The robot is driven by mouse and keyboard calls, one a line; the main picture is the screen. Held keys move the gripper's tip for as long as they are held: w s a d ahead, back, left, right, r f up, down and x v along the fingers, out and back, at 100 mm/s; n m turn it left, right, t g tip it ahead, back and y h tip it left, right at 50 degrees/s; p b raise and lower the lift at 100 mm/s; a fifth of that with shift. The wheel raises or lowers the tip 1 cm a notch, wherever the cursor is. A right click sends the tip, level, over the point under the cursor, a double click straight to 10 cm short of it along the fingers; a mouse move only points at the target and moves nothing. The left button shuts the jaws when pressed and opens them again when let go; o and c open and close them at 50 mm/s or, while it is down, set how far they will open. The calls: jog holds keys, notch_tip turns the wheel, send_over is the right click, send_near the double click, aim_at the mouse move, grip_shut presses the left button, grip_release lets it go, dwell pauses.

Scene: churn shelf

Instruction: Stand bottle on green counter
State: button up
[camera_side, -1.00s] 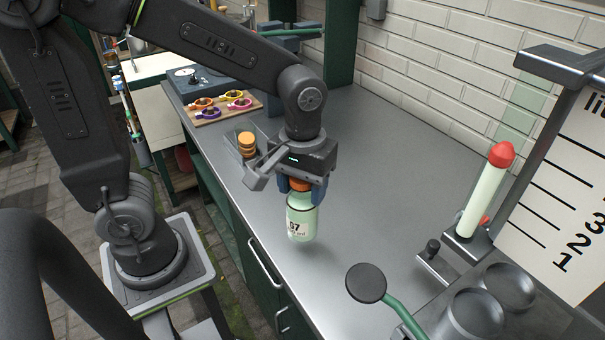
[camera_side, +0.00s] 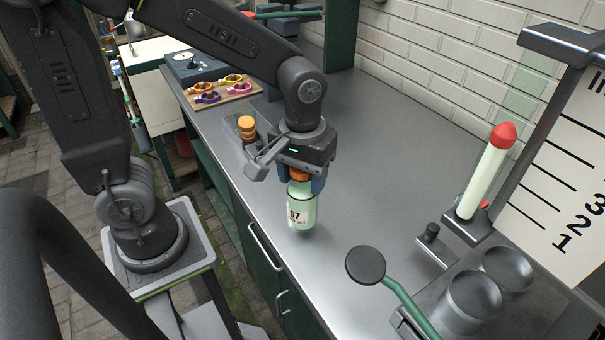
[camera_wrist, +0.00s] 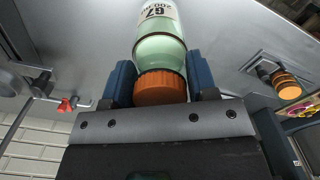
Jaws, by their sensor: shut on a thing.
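The counter (camera_side: 345,130) has a grey metal top and green cabinet fronts. The bottle is over its front part; I cannot tell whether its base touches the top.
Orange discs (camera_side: 247,128) are stacked left of my gripper, and a board with coloured rings (camera_side: 222,92) lies behind. At right are a red-tipped pale tube (camera_side: 484,175), a round dark pad on a green lever (camera_side: 366,265) and metal cups (camera_side: 470,300). The middle counter is clear.

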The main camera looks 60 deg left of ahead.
jog(key=shift+f, duration=0.75)
jog(key=shift+f, duration=0.4)
dwell(0.5)
jog(key=shift+f, duration=0.25)
jog(key=o, duration=1)
